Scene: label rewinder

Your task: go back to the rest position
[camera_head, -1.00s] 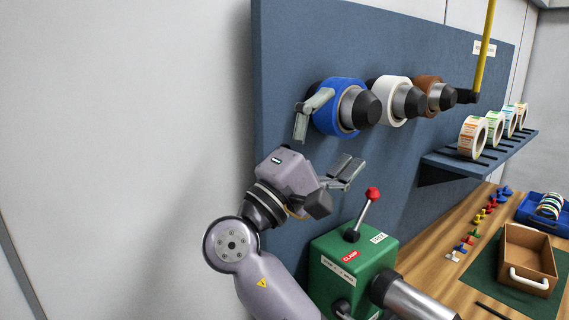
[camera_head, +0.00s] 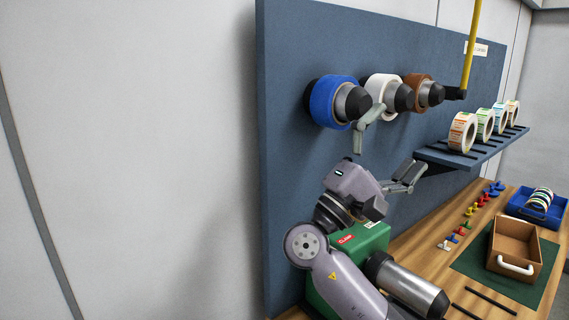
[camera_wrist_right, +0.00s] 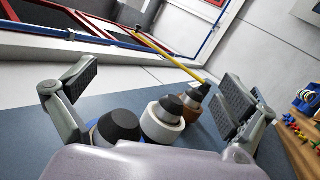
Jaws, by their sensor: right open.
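My right gripper (camera_head: 384,160) is open and empty in the head view, below and to the right of the blue roll (camera_head: 323,102). One finger overlaps the lower edge of the blue and white rolls in the picture; contact cannot be told. In the right wrist view the open fingers (camera_wrist_right: 155,95) frame the rolls with nothing between the pads. The blue roll, white roll (camera_head: 375,92) and brown roll (camera_head: 412,82) sit on spindles on the blue panel (camera_head: 300,40). My left gripper is out of view.
A green clamp box (camera_head: 372,238) stands behind my right arm, partly hidden. A shelf (camera_head: 440,156) with label rolls is to the right. A brown tray (camera_head: 535,255), a blue bin (camera_head: 515,206) and small coloured pieces lie on the wooden table. A yellow pole (camera_head: 471,45) rises at upper right.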

